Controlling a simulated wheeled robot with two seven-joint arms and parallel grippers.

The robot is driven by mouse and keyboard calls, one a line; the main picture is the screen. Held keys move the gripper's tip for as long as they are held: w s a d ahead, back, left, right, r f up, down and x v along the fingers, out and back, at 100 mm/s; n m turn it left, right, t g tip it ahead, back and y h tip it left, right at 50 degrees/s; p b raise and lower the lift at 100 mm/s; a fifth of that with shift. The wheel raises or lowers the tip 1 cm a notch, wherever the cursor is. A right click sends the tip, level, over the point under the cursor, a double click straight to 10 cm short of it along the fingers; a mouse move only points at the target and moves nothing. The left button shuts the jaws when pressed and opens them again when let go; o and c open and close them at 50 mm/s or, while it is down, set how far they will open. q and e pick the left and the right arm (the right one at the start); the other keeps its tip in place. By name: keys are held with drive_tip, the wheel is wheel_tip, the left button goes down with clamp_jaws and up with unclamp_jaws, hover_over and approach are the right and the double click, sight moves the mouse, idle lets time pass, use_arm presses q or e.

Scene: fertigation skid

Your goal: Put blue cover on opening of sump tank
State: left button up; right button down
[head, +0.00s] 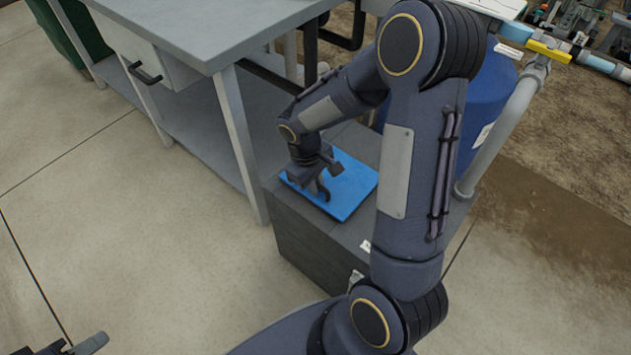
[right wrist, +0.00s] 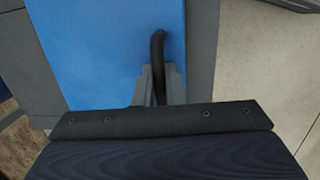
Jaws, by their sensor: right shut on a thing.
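The blue cover (head: 351,187) is a flat square plate with a dark handle. It lies on the top of the dark grey sump tank (head: 303,228), and the tank's opening is not visible. My right gripper (head: 321,190) is over the cover's left part. In the right wrist view the gripper (right wrist: 160,88) is shut on the dark curved handle (right wrist: 157,48) of the blue cover (right wrist: 95,50). I cannot tell whether the cover is seated or slightly raised. Part of my left gripper (head: 80,347) shows at the bottom left corner, its jaws unclear.
A grey workbench (head: 215,30) with a drawer and lower shelf stands left of the tank, close to it. A blue barrel (head: 486,95) and a grey pipe (head: 498,140) stand behind my right arm. A green bin (head: 75,30) is at top left. The concrete floor at left is clear.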

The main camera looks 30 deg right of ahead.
drive_tip(key=shift+f+b, duration=0.3)
drive_tip(key=shift+f, duration=0.1)
idle(0.3)
drive_tip(key=c, duration=1.4)
unclamp_jaws()
drive_tip(key=r+p, duration=0.1)
drive_tip(key=r, duration=0.1)
drive_tip(key=r+p, duration=0.1)
drive_tip(key=r, duration=0.1)
drive_tip(key=a+r+p, duration=0.1)
drive_tip(key=r, duration=0.1)
drive_tip(key=shift+w+r, duration=0.3)
drive_tip(key=shift+r, duration=0.1)
drive_tip(key=s+a+r+m+t+y, duration=0.2)
drive_tip(key=s+a+r+t+y, duration=0.1)
drive_tip(key=s+r, duration=0.45)
drive_tip(key=s+a+r+m+t+y, duration=0.2)
drive_tip(key=s+a+r+m+t, duration=0.15)
drive_tip(key=s+r, duration=0.4)
wheel_tip(320, 180, up, 28)
drive_tip(key=s+p, duration=0.1)
drive_tip(key=p, duration=2.8)
drive_tip(key=shift+s+a+f+n, duration=0.2)
drive_tip(key=shift+s+a+n, duration=0.05)
drive_tip(key=shift+s+n, duration=0.1)
